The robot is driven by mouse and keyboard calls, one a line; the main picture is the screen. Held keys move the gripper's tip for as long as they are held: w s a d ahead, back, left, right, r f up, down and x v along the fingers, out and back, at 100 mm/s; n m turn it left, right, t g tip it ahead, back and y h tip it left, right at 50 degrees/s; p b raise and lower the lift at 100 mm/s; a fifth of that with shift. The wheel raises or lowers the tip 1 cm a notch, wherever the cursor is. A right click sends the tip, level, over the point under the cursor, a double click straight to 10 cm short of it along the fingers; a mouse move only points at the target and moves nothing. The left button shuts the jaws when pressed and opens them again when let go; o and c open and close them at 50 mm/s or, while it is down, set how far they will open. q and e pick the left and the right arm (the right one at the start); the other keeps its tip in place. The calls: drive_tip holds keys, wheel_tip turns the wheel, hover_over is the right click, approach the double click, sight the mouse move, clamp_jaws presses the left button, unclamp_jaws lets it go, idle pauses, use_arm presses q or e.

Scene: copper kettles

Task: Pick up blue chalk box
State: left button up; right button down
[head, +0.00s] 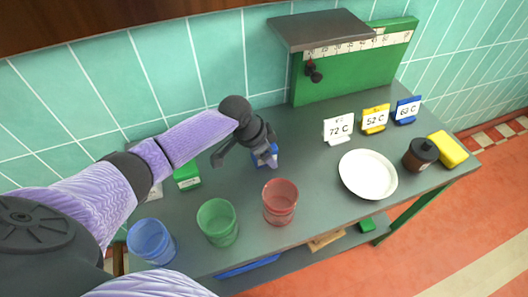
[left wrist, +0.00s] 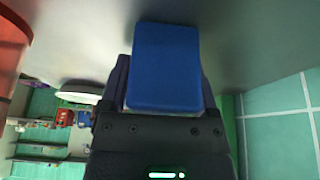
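The blue chalk box (head: 267,160) is at the middle of the grey table in the head view, partly hidden by my left gripper (head: 262,148). In the left wrist view the blue box (left wrist: 166,68) sits between the two fingers of my left gripper (left wrist: 166,88), with a finger close against each side. The gripper looks shut on it. I cannot tell whether the box still touches the table. My right gripper is in neither view.
A green chalk box (head: 187,176) stands left of the gripper. Blue (head: 151,242), green (head: 217,222) and red (head: 280,201) cups line the front. A white plate (head: 368,174), dark jar (head: 420,154), yellow block (head: 447,149) and temperature cards (head: 338,129) are right. A green-backed device (head: 355,62) stands behind.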

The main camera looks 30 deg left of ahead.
use_arm(q)
clamp_jaws()
drive_tip(key=shift+r, duration=0.1)
